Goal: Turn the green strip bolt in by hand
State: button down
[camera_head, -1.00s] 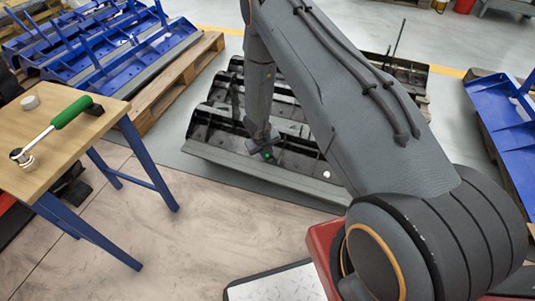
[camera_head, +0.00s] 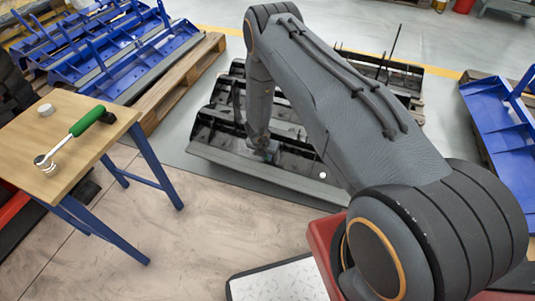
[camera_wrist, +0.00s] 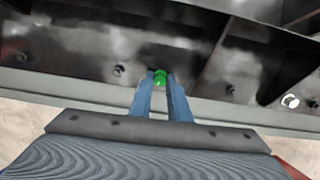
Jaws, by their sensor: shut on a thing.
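The green strip bolt (camera_wrist: 160,77) shows in the wrist view between the tips of my gripper (camera_wrist: 160,86). My gripper's two blue-grey fingers are shut on it. The bolt is at the front strip of the black carrier (camera_wrist: 75,45). How deep it sits in its hole cannot be seen. In the head view my gripper (camera_head: 265,152) reaches down to the front edge of the black carrier (camera_head: 215,118), and the bolt is not clearly visible there.
A wooden table (camera_head: 30,140) at left holds a green-handled ratchet wrench (camera_head: 85,122) and a small pale round piece (camera_head: 46,110). Blue carriers (camera_head: 130,60) lie on pallets behind it. A silver bolt head (camera_wrist: 290,101) sits right of my gripper on the carrier.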

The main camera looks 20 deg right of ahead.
jog(key=shift+m, duration=0.8)
jog(key=shift+p, duration=0.4)
jog(key=m+p, duration=0.3)
jog(key=shift+s+r+m, duration=0.15)
jog(key=shift+r+m, duration=0.05)
jog(key=shift+m, duration=0.1)
jog(key=m+p, duration=0.4)
jog(key=m, duration=0.1)
jog(key=c, duration=1.6)
grip_release()
jog(key=shift+f+m, duration=0.2)
jog(key=shift+m, duration=0.1)
jog(key=p+v, duration=0.5)
jog(key=v, duration=0.3)
jog(key=shift+p, duration=0.3)
